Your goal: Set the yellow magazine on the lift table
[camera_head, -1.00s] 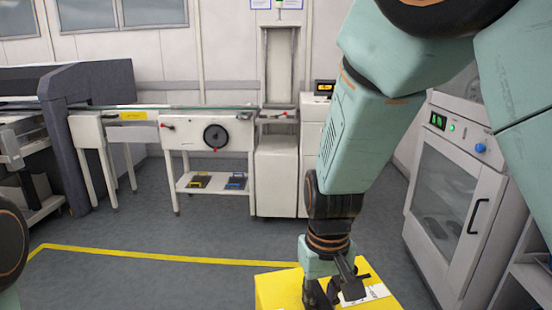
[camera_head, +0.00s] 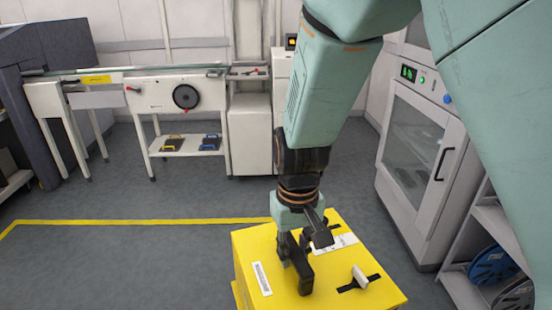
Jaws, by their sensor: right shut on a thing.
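The yellow magazine (camera_head: 258,250) is a large yellow box with white labels on its top, in the lower middle of the head view; its lower part is cut off by the frame. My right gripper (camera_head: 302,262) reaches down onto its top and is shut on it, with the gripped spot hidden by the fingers. A pale grip on a black strip (camera_head: 358,282) shows to the right of the fingers. A white unit with an upright mast (camera_head: 250,130) stands at the back and may be the lift table; I cannot tell for sure. My left gripper is out of view.
A white bench with a black handwheel (camera_head: 186,96) and a low shelf stands at the back. A white glass-door cabinet (camera_head: 425,150) and a shelf with blue reels (camera_head: 492,266) stand on the right. Grey floor with a yellow line (camera_head: 130,222) is clear on the left.

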